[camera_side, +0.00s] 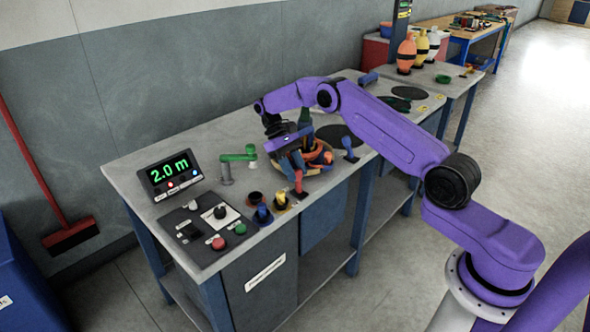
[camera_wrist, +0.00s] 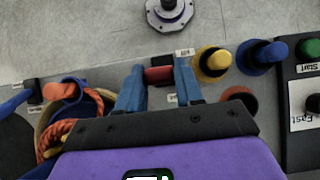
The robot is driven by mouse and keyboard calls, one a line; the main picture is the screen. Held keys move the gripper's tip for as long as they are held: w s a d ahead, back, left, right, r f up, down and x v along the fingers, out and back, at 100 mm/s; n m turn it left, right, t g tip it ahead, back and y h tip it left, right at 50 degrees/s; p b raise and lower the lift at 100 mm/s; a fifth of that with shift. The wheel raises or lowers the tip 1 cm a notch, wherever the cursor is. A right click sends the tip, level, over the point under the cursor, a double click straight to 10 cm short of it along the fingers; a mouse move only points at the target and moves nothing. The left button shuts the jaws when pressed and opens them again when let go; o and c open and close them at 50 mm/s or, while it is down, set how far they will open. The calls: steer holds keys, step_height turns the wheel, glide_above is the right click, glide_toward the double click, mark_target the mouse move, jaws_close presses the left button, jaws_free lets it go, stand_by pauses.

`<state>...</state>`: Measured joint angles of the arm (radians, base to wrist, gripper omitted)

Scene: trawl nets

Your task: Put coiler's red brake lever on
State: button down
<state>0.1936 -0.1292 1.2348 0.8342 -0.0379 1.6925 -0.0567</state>
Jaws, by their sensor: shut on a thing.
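The coiler's red brake lever (camera_side: 298,182) stands at the front edge of the bench, beside the coiler (camera_side: 318,158) with its orange rope. In the wrist view the lever's red handle (camera_wrist: 158,74) lies between the two blue fingers of my gripper (camera_wrist: 158,84). My gripper is shut on it. In the side view my gripper (camera_side: 291,150) is above the bench front, and its fingertips are partly hidden.
A blue lever (camera_side: 350,143) stands right of the coiler. Yellow (camera_side: 280,201) and blue (camera_side: 262,214) knobs stand left of the red lever. A control panel (camera_side: 205,228), a green arm-like fitting (camera_side: 238,157) and a display reading 2.0 m (camera_side: 173,172) are further left.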

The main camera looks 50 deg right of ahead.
steer(key=c, duration=0.7)
jaws_free()
steer(key=shift+f, duration=0.2)
steer(key=shift+w+r, duration=0.1)
steer(key=shift+r, duration=0.05)
steer(key=r, duration=0.3)
steer(key=w+r, duration=0.1)
steer(key=r, duration=0.5)
steer(key=shift+w+r, duration=0.15)
steer(key=shift+w, duration=0.1)
